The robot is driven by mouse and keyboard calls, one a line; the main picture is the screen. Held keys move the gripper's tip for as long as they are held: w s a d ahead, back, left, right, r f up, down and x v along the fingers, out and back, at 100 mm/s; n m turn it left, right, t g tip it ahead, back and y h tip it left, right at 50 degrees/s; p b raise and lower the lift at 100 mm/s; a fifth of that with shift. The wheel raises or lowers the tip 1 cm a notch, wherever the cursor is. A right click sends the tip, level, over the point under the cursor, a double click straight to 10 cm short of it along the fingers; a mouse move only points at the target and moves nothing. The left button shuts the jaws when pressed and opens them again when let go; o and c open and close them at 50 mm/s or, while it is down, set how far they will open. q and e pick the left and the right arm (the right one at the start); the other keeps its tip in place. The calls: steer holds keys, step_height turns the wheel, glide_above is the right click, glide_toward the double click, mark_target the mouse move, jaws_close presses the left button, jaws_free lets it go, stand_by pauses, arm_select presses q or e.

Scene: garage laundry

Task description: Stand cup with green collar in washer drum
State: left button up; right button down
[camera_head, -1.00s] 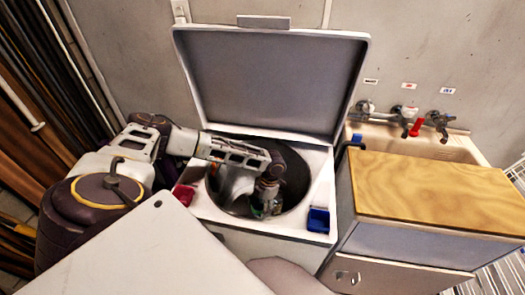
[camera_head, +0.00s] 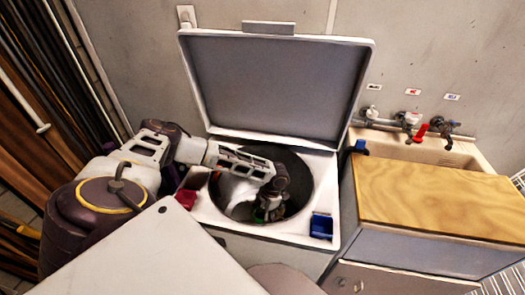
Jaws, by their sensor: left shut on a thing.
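The washer drum (camera_head: 300,170) is an open dark round opening under a raised lid. My left arm reaches in over the drum's left rim, and my left gripper (camera_head: 267,209) points down inside the drum near its front. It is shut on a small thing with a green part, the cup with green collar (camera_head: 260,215). Most of the cup is hidden by the gripper and the depth of the drum, so I cannot tell whether its base touches the drum floor. A white cloth-like shape (camera_head: 236,190) shows in the drum left of the gripper. My right gripper is not in view.
The raised lid (camera_head: 280,85) stands behind the drum. A red bin (camera_head: 186,198) and a blue bin (camera_head: 321,227) sit on the washer top, left and right of the opening. A wood-topped cabinet (camera_head: 430,205) and a sink with taps (camera_head: 410,120) stand right.

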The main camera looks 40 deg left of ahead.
mark_target(262, 220)
arm_select(q)
steer(key=shift+f, duration=1.75)
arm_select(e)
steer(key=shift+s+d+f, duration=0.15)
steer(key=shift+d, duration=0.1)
arm_select(q)
steer(key=shift+f+b, duration=0.3)
steer(key=shift+f, duration=1.55)
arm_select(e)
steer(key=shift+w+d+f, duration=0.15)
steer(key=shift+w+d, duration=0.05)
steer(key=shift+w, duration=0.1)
arm_select(q)
steer(key=shift+f, duration=0.3)
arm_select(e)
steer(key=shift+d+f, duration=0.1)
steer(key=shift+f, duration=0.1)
arm_select(q)
steer(key=shift+f+b, duration=0.3)
steer(key=shift+b, duration=0.1)
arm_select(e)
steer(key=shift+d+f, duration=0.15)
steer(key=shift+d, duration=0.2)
